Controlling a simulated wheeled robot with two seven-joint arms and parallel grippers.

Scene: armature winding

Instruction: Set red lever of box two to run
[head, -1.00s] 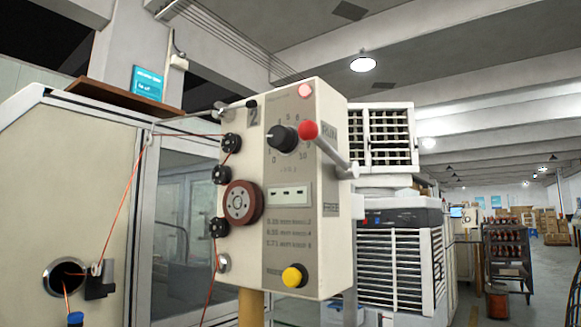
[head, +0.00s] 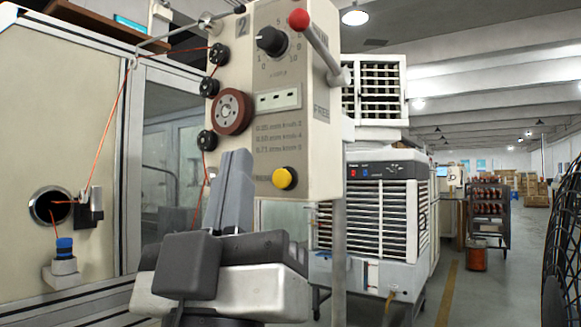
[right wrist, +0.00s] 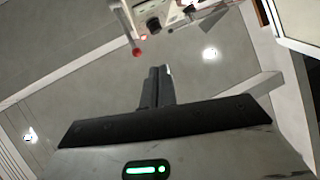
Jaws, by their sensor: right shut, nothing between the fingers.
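Box two (head: 300,165) is a cream control box marked "2". Its red-knobbed lever (head: 298,19) has a silver arm slanting up and left from a pivot on the box's right side. The knob is beside the partly covered RUN label; the FREE label is lower. My right gripper (head: 236,156) is shut and empty, its fingers pointing up in front of the box's lower left part, below and left of the lever. In the right wrist view, the shut fingers (right wrist: 158,72) point towards the box, with the red knob (right wrist: 137,53) up and left of them, apart. My left gripper is out of view.
The box has a black dial (head: 271,41), a brown wheel (head: 231,112) and a yellow button (head: 285,179). Red wire runs over black guide rollers at its left edge. A cream machine panel (head: 60,120) stands left; an air cooler (head: 375,215) stands behind right.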

